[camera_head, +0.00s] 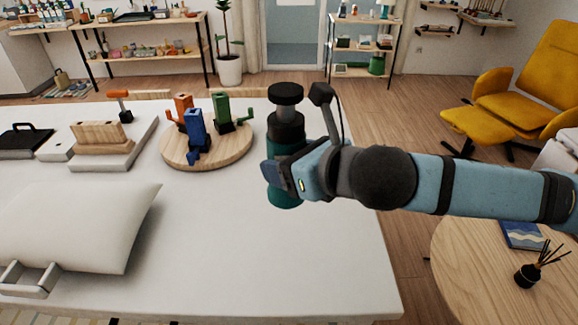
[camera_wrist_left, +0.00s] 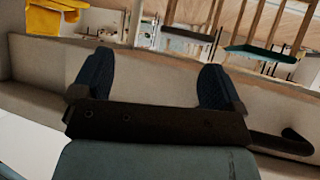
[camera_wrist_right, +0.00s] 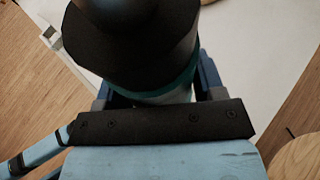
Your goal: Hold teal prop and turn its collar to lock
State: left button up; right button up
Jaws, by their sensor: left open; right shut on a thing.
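The teal prop (camera_head: 285,196) stands upright at the right part of the white table, with a black collar (camera_head: 286,128) and a black knob on top. My right gripper (camera_head: 279,176) is shut on its teal body, below the collar. In the right wrist view the black collar (camera_wrist_right: 130,45) covers much of the picture, with a strip of the teal prop (camera_wrist_right: 165,95) between the fingers. My left gripper (camera_wrist_left: 152,85) is open and empty in the left wrist view. It does not show in the head view.
A round wooden board (camera_head: 205,152) with red, blue and green clamps lies left of the prop. A white cushion (camera_head: 75,225) fills the table's left front. The white table (camera_head: 240,265) is bare in front of the prop. A round wooden table (camera_head: 470,270) stands at the right.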

aim_at(289, 200)
pick_arm(q)
jog(key=shift+r, duration=0.1)
pick_arm(e)
jog(key=shift+f+b, duration=0.35)
jog(key=shift+f, duration=0.2)
jog(key=shift+f+b, duration=0.7)
jog(key=shift+f, duration=0.7)
jog(key=shift+f+b, duration=0.45)
jog(key=shift+f, duration=0.55)
jog(key=shift+f+b, duration=0.7)
jog(key=shift+f, duration=0.7)
jog(key=shift+f+b, duration=2.35)
jog(key=shift+f, duration=2.8)
pick_arm(q)
jog(key=f, duration=0.4)
jog(key=shift+w+d+f, duration=0.15)
jog(key=shift+w+d, duration=0.15)
jog(key=shift+w, duration=0.1)
pick_arm(e)
jog(key=shift+f, duration=0.15)
